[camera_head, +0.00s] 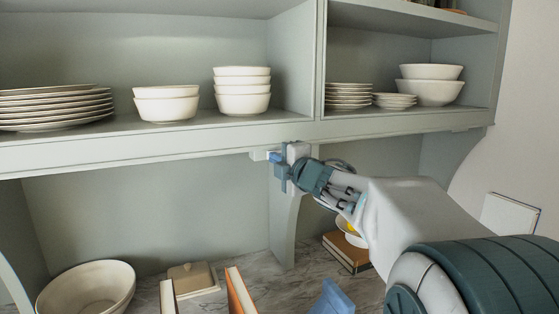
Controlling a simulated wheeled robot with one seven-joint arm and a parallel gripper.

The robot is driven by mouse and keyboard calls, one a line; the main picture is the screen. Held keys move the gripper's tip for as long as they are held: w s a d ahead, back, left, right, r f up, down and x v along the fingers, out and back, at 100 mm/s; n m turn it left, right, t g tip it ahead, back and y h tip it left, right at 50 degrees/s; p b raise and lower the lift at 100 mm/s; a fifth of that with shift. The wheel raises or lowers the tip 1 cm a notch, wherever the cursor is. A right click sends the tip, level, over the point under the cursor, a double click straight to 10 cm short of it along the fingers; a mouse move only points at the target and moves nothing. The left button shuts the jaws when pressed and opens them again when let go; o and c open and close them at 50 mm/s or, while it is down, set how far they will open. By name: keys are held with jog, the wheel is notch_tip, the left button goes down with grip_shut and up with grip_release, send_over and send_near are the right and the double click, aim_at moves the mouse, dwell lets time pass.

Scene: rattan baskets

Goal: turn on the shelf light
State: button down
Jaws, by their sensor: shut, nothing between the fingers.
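My gripper (277,172) is shut and empty, at the end of my arm that reaches in from the right. It is just under the lower edge of the shelf (150,150), close to the top of the middle upright support (285,228). A small pale block (259,155) shows under the shelf edge just left of the gripper. I cannot tell whether it is the light or its switch, or whether the gripper touches it. The gripper hides part of this spot. No glowing lamp is plain to see.
Stacked plates (52,106) and bowls (242,90) stand on the shelf above. Below, on the marble counter (205,300), are a large bowl (88,288), a lidded dish (193,279), upright books (240,291) and lying books (346,252). A white panel (510,215) is on the right wall.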

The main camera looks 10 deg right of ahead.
jog(key=shift+w, duration=0.15)
jog(key=shift+w+a, duration=0.15)
jog(key=shift+a, duration=0.05)
dwell(0.3)
jog(key=s+a+b+v, duration=0.1)
jog(key=a+b+v, duration=0.1)
jog(key=v, duration=1.1)
jog(key=shift+s+a, duration=0.3)
jog(key=shift+a, duration=0.15)
